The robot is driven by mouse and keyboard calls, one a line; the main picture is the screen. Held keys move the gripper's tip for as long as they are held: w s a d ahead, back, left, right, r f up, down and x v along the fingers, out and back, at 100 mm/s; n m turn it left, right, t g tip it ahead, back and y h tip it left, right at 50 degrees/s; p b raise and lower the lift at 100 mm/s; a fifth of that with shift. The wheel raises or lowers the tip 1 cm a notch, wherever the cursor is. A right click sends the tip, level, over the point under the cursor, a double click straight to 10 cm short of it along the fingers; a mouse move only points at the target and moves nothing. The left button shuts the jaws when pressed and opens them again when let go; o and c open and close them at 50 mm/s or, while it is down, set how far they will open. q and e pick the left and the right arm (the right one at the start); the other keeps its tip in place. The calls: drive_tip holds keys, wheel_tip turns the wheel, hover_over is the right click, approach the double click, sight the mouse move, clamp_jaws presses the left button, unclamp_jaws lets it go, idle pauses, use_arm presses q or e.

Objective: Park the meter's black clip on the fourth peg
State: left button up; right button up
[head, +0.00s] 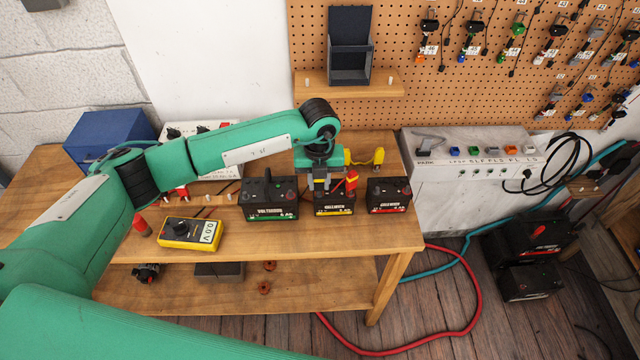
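The yellow meter (190,233) lies on the wooden bench at the left, its display reading 0.0 V. My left gripper (321,184) points down over the middle, yellow-labelled battery (334,203). Its fingertips are small and close to the battery top, so I cannot tell whether they hold anything. A red clip (351,180) stands at that battery's right side. I cannot make out the meter's black clip for certain. A white panel marked PARK (468,172) stands right of the bench, with small coloured pieces along its top; which is the fourth peg is unclear. My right gripper is out of view.
A green-labelled battery (270,200) and a red-labelled battery (389,195) flank the middle one. A yellow piece (365,157) sits behind. A blue box (110,137) stands back left. A pegboard (480,60) hangs above. Black cable (570,155) loops at the panel's right.

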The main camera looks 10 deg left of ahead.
use_arm(q)
drive_tip(key=shift+c, duration=0.7)
drive_tip(key=shift+r, duration=0.1)
drive_tip(key=shift+r+p, duration=0.8)
drive_tip(key=shift+r, duration=1.1)
